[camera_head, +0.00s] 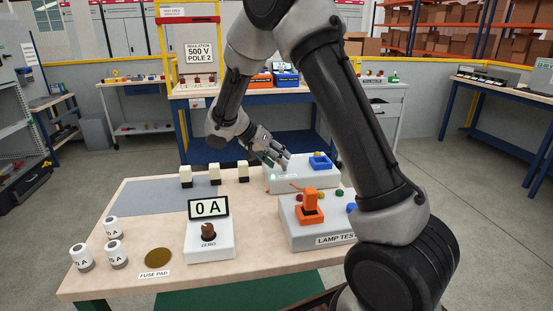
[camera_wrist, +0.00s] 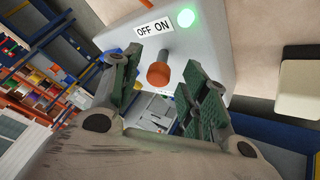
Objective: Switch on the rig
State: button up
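The rig is a light grey box (camera_head: 300,177) at the back of the near bench, with a lit green lamp (camera_head: 273,177). In the wrist view its pale panel (camera_wrist: 215,45) carries an OFF ON label (camera_wrist: 154,27), a glowing green lamp (camera_wrist: 186,18) and an orange-brown knob (camera_wrist: 158,73). My gripper (camera_wrist: 161,66) is open, its green-padded fingers on either side of the knob with visible gaps. In the head view my gripper (camera_head: 277,158) is above the box's left end, hiding the knob. I cannot tell which way the knob points.
A LAMP TEST box (camera_head: 292,233) with an orange switch (camera_head: 310,204) stands in front, partly behind my arm. A blue part (camera_head: 320,162) sits on the rig box's right.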

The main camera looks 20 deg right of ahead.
jog(key=v, duration=1.2)
